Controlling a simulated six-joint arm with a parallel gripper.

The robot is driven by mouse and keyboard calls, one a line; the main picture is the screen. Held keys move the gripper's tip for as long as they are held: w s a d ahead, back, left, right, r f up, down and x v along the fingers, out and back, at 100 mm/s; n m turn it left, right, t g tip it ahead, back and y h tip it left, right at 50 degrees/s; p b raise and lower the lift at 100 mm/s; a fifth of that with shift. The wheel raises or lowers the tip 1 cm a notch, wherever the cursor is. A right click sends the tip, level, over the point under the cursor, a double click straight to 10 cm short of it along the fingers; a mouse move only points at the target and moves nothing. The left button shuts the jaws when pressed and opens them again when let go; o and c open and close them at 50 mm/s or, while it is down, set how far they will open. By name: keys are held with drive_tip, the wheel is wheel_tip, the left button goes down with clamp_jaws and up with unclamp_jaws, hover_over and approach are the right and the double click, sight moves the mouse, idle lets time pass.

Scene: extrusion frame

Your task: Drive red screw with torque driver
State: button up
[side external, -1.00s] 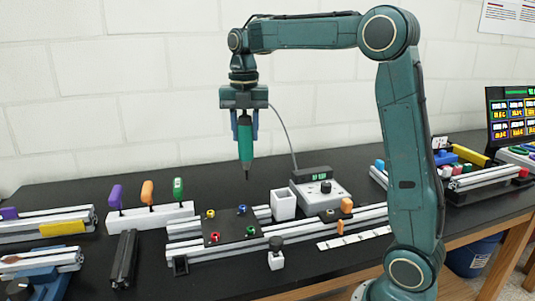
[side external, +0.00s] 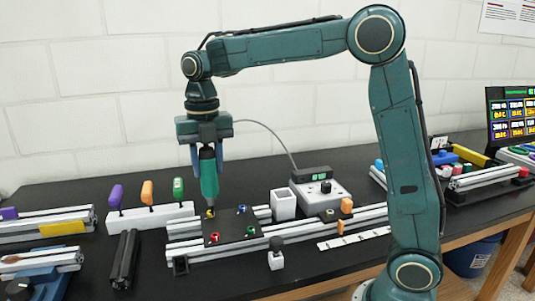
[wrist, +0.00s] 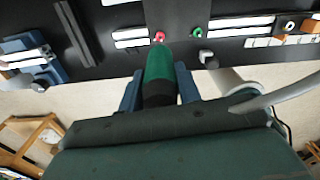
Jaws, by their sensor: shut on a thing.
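My gripper (side external: 208,156) is shut on the green torque driver (side external: 209,178) and holds it nearly upright, tip down. The driver's tip is at the yellow screw (side external: 211,212) on the dark plate (side external: 229,226); I cannot tell whether it touches. The red screw (side external: 214,237) stands at the plate's front left corner, clear of the driver. In the wrist view the red screw (wrist: 160,37) shows just beyond the green driver (wrist: 160,72), whose body hides its tip.
The blue screw (side external: 242,209) and green screw (side external: 251,231) are on the plate's right side. The driver's cable (side external: 273,133) runs to a grey controller box (side external: 323,192). A white block (side external: 150,218) with upright coloured handles stands left of the plate. A white cup (side external: 283,204) stands behind right.

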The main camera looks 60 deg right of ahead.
sight(209, 178)
drive_tip(key=shift+f, duration=3.7)
idle(0.8)
drive_tip(key=shift+r, duration=0.15)
idle(0.4)
drive_tip(key=shift+r, duration=1.65)
drive_tip(key=shift+r, duration=1.4)
drive_tip(key=shift+m, duration=0.3)
